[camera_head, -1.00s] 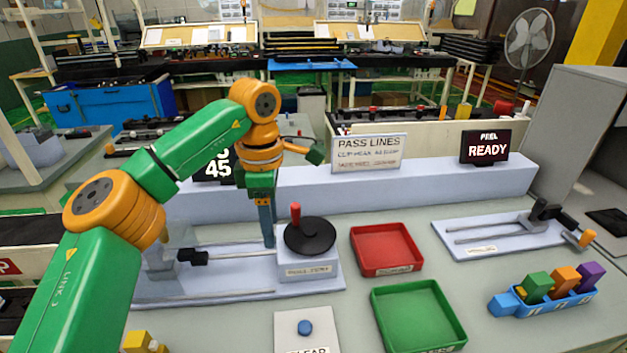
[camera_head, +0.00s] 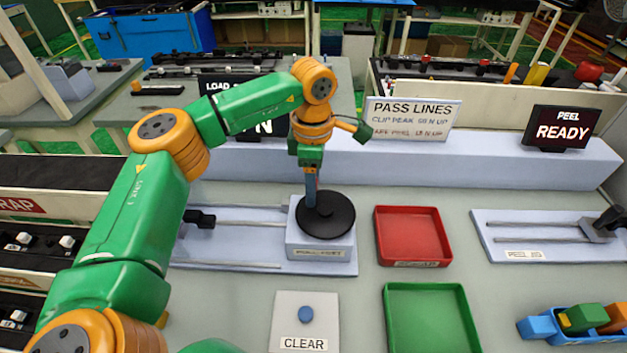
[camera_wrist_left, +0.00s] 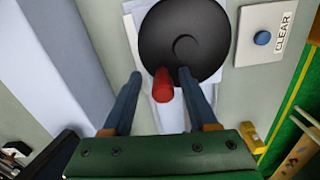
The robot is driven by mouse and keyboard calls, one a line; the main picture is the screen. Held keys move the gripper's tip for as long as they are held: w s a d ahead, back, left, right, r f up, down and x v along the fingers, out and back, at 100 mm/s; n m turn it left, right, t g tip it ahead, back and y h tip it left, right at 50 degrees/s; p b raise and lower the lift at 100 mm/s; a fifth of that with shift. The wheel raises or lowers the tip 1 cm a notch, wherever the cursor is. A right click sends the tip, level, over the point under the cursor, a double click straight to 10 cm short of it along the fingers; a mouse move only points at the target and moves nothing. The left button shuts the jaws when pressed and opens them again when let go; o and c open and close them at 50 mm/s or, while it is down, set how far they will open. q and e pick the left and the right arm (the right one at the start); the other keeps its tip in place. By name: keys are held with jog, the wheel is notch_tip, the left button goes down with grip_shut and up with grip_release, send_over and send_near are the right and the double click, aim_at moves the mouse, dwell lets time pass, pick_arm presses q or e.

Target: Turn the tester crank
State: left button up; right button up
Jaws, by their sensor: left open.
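The tester crank is a black round disc (camera_head: 330,217) on a light grey block (camera_head: 318,243); it also fills the top of the left wrist view (camera_wrist_left: 190,35). Its upright red handle (camera_wrist_left: 162,86) shows in the left wrist view and is hidden behind my gripper in the head view. My left gripper (camera_head: 311,200) points down at the disc's left part. In the left wrist view its two blue fingers (camera_wrist_left: 160,76) are apart, one on each side of the red handle, with the right finger closer to it. My right gripper is not in view.
A load display (camera_head: 265,130) behind my arm is partly covered. A peel display (camera_head: 562,130) reads READY. A red tray (camera_head: 413,262) and a green tray (camera_head: 388,320) lie right of the crank. A panel with a blue CLEAR button (camera_head: 305,314) lies in front.

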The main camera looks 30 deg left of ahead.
pick_arm(q)
jog(key=shift+s+r, duration=0.1)
jog(key=shift+s, duration=0.1)
grip_shut()
jog(key=shift+w+d+r+m+p, duration=0.15)
jog(key=shift+w+m+p, duration=0.05)
jog(key=shift+m+p, duration=0.3)
jog(key=shift+w+d+m, duration=0.15)
jog(key=shift+w+m, duration=0.15)
jog(key=shift+m, duration=0.6)
grip_release()
notch_tip(320, 180, up, 7)
jog(key=shift+b, duration=0.45)
